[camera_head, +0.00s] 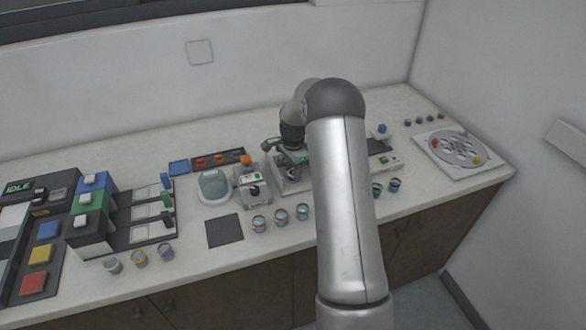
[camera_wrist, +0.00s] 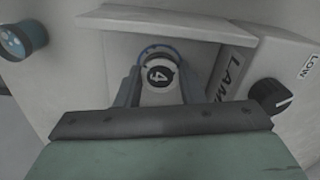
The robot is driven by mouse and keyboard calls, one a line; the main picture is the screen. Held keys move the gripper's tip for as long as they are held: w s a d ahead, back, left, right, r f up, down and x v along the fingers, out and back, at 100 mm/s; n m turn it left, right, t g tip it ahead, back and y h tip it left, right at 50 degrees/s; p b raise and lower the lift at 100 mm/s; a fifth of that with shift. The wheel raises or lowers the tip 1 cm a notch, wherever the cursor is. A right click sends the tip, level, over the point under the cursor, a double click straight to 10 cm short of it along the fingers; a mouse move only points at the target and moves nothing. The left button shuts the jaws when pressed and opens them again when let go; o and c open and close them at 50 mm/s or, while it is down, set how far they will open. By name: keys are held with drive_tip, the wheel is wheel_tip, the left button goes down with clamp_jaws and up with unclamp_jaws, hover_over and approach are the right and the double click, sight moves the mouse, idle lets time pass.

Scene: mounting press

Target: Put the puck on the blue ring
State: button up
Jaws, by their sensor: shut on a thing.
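A pale round puck (camera_wrist: 159,74) with a dark disc marked 4 sits between the fingers of my gripper (camera_wrist: 160,88) in the wrist view. My gripper is shut on it. The blue ring (camera_wrist: 158,49) shows as an arc just beyond the puck, which covers most of it. I cannot tell whether the puck touches the ring. In the head view, my arm hides much of the device, and the puck and ring cannot be made out.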

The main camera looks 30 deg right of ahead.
drive_tip(key=shift+f, duration=0.25)
drive_tip(key=o, duration=1)
drive_tip(key=shift+r, duration=0.1)
wheel_tip(320, 180, up, 12)
drive_tip(key=b, duration=0.2)
drive_tip(key=s+a+r+n, duration=0.7)
drive_tip(key=s+a, duration=0.4)
drive_tip(key=s, duration=0.2)
drive_tip(key=s+a+f+n, duration=0.1)
drive_tip(key=s+a+n, duration=0.1)
drive_tip(key=s, duration=0.5)
drive_tip(key=s+a+f+n, duration=0.1)
drive_tip(key=s+n, duration=0.3)
drive_tip(key=s, duration=0.4)
drive_tip(key=s+a+f+n, duration=0.1)
drive_tip(key=s+a+n, duration=0.3)
drive_tip(key=s, duration=0.4)
drive_tip(key=shift+s+f+t, duration=0.15)
drive_tip(key=shift+f+t, duration=0.1)
drive_tip(key=shift+t, duration=0.15)
